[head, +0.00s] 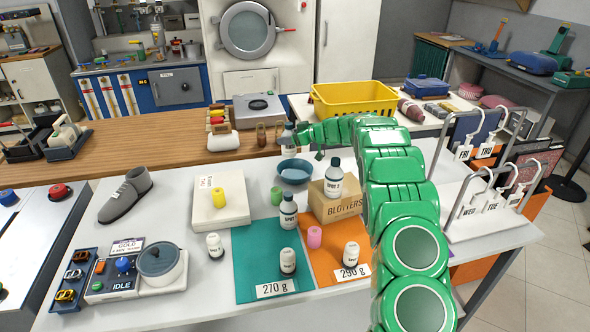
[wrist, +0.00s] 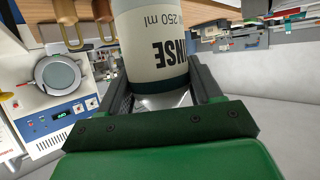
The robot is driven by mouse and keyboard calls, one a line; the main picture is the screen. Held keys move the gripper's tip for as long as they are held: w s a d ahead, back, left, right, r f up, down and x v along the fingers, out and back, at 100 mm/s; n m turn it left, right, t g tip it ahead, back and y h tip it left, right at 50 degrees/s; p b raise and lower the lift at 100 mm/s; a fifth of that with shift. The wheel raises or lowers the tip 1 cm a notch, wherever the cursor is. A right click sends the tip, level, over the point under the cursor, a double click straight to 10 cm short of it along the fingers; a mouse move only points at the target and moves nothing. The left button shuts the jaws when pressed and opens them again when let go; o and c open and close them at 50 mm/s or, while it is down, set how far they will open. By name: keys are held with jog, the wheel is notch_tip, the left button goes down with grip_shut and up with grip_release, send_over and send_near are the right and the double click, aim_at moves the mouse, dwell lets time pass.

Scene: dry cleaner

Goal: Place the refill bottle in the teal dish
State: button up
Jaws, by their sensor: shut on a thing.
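My gripper (head: 298,134) is shut on a white bottle (head: 288,137) with a dark band. In the wrist view the bottle (wrist: 153,45) sits between the fingers, its label upside down, reading "NSE" and "250 ml". I cannot read the word "refill" on it. The teal dish (head: 294,180) is a small round bowl on the white counter. In the head view the held bottle is just above and behind the dish, apart from it. The dish's inside looks empty. The wrist view does not show the dish.
A bottle (head: 288,213) stands on the teal mat (head: 252,248). Another bottle (head: 333,180) stands on the blotters box (head: 345,206) close to the dish. A wooden ledge (head: 165,158) runs behind.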

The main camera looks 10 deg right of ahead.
jog(key=shift+w+d+f, duration=0.15)
jog(key=shift+d, duration=0.95)
jog(key=shift+f, duration=5)
jog(key=o, duration=1.3)
jog(key=shift+f, duration=0.1)
jog(key=shift+c, duration=0.2)
jog(key=shift+d, duration=0.15)
jog(key=shift+s+d+r, duration=0.4)
jog(key=shift+v, duration=0.9)
notch_tip(320, 180, up, 7)
